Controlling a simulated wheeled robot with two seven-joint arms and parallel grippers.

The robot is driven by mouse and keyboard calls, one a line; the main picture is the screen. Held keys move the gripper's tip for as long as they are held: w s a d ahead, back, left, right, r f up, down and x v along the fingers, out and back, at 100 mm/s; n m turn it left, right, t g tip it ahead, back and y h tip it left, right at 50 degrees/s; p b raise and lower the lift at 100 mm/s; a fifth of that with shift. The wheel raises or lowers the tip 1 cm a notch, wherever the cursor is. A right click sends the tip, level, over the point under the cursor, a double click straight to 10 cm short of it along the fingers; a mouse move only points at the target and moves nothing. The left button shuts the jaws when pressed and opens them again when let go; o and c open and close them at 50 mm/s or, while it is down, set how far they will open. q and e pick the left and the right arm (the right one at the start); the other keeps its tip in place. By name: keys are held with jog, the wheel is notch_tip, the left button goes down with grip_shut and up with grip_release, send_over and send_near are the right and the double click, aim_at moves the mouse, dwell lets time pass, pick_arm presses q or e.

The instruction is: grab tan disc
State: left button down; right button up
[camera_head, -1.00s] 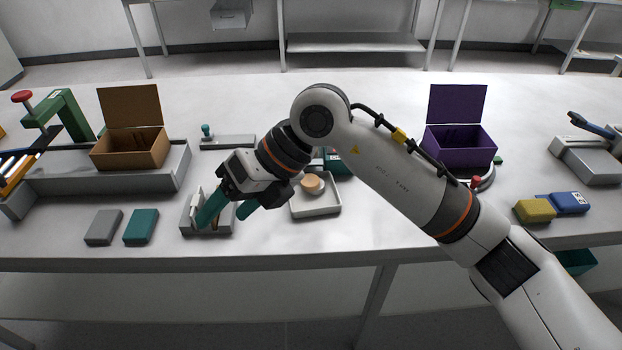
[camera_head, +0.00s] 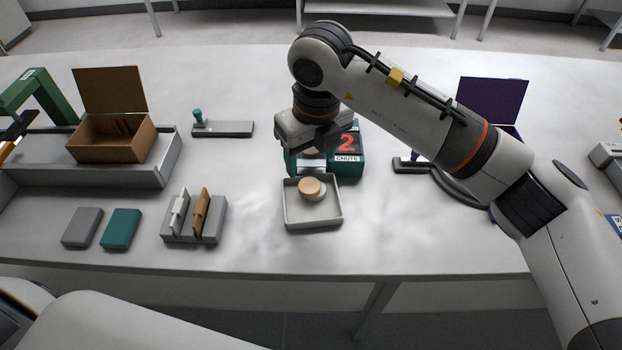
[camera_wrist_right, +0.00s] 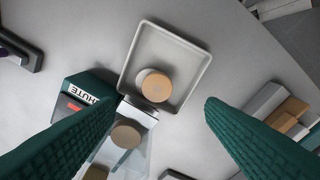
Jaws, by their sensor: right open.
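A tan disc (camera_head: 309,187) lies in the square pale tray (camera_head: 315,223), partly over a paler disc (camera_head: 318,196). In the right wrist view, the tan disc (camera_wrist_right: 157,89) is inside the tray (camera_wrist_right: 195,62), ahead of and between the fingers. My right gripper (camera_head: 308,165) points down at the tray's far side, above the chute's end. It is open and empty in the wrist view (camera_wrist_right: 143,108), with its teal fingers wide apart. More brownish discs (camera_wrist_right: 126,134) sit in the chute. My left gripper is out of view.
The teal chute box (camera_head: 348,160) marked 2 stands just behind the tray. A grey holder (camera_head: 181,232) with upright pieces stands to the left. A brown open box (camera_head: 112,140) is farther left, a purple box (camera_head: 490,98) at the right.

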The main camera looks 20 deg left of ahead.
aim_at(310, 185)
notch_tip(310, 185, down, 2)
jog(key=shift+a+f, duration=0.1)
jog(key=shift+f, duration=0.1)
jog(key=shift+w+f, duration=0.15)
jog(key=shift+f, duration=0.15)
jog(key=f, duration=0.1)
jog(key=f+p, duration=0.1)
jog(key=f, duration=0.2)
jog(key=shift+w+a+f+p, duration=0.1)
jog(key=shift+w+p, duration=0.2)
jog(key=shift+f, duration=0.55)
jog(key=shift+c, duration=1.1)
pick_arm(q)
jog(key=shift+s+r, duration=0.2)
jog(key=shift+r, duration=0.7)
pick_arm(e)
jog(key=c, duration=0.8)
